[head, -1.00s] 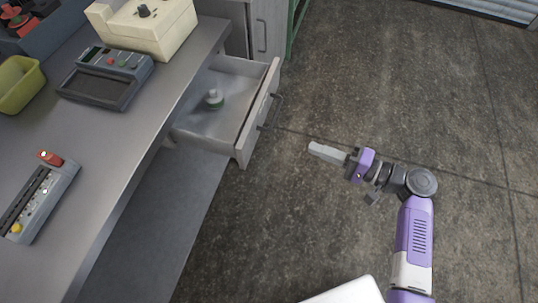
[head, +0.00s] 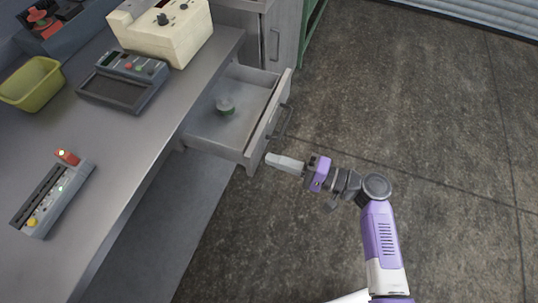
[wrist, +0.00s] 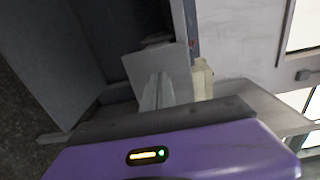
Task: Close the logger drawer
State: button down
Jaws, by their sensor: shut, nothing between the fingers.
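The logger drawer (head: 226,124) stands pulled out from under the grey bench, with a dark bar handle (head: 281,121) on its front panel. In the wrist view my shut fingers (wrist: 158,92) show at the middle, with grey surfaces behind that I cannot name surely.
The bench (head: 130,150) carries a data logger box (head: 124,80), a cream device (head: 165,32), a yellow-green bin (head: 32,84) and a grey strip with a red knob (head: 52,195). A grey cabinet (head: 283,35) stands behind the drawer. The floor at right is clear.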

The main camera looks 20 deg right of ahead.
aim_at(257, 155)
jog(key=shift+x, duration=1.1)
jog(key=shift+w+a, duration=0.3)
jog(key=shift+a, duration=0.25)
jog(key=b+x, duration=0.8)
jog(key=x, duration=0.9)
jog(key=shift+w+a+f, duration=0.15)
jog(key=shift+w+a, duration=0.1)
jog(key=shift+a, duration=0.1)
jog(key=shift+w+a+r, duration=0.25)
jog(key=shift+w+a, duration=0.05)
jog(key=shift+a, duration=0.1)
jog(key=shift+a, duration=0.1)
jog(key=shift+s, duration=0.1)
